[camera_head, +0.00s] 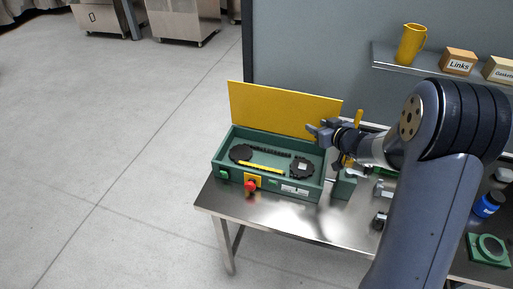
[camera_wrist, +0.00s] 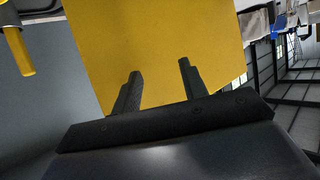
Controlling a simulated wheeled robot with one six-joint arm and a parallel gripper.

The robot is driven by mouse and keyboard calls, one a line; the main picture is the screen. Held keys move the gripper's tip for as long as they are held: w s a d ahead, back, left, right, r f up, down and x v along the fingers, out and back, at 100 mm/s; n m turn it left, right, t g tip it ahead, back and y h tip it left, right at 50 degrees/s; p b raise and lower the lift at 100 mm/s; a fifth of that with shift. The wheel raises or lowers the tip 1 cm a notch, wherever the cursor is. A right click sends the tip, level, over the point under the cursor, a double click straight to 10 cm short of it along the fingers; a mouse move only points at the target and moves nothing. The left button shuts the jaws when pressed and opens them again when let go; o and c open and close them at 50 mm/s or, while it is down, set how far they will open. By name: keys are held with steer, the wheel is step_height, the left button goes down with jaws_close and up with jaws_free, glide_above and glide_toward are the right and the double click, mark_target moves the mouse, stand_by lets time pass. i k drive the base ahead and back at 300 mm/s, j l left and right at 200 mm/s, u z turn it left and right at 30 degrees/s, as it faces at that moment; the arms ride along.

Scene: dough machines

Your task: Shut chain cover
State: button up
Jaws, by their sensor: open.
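The chain cover (camera_head: 280,106) is a flat yellow panel standing up, open, along the back edge of a green box (camera_head: 318,190). Inside the box are two dark sprockets, with a dark chain length and a yellow strip between them. My gripper (camera_head: 314,132) is in front of the cover's right part, above the box's back right corner. In the wrist view the cover (camera_wrist: 160,45) fills the middle, beyond the two spread fingers of my gripper (camera_wrist: 158,82). The gripper is open and holds nothing. I cannot tell whether the fingers touch the cover.
The box stands on a steel table (camera_head: 270,208) with a red button (camera_head: 250,187) on its front. A shelf at upper right holds a yellow jug (camera_head: 411,44) and a box labelled Links (camera_head: 458,62). A blue jar (camera_head: 488,205) and a green part (camera_head: 490,249) sit at right.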

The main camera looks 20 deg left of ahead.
mark_target(273, 108)
steer(key=i+u, duration=0.15)
steer(key=u, duration=0.25)
steer(key=i+u, duration=0.2)
steer(key=u, duration=0.25)
steer(key=k+j+z, duration=0.1)
steer(key=z, duration=0.25)
steer(key=k+j+z, duration=0.1)
steer(key=z, duration=0.25)
steer(key=k+j+z, duration=0.1)
steer(key=z, duration=0.3)
steer(key=i+z, duration=0.2)
steer(key=z, duration=0.15)
steer(key=i, duration=0.15)
steer(key=k+l+u, duration=0.2)
steer(key=l+u, duration=0.9)
steer(key=l, duration=0.15)
steer(key=i+j+u, duration=0.15)
steer(key=j, duration=0.2)
steer(key=i+j+u, duration=0.1)
steer(key=j, duration=0.2)
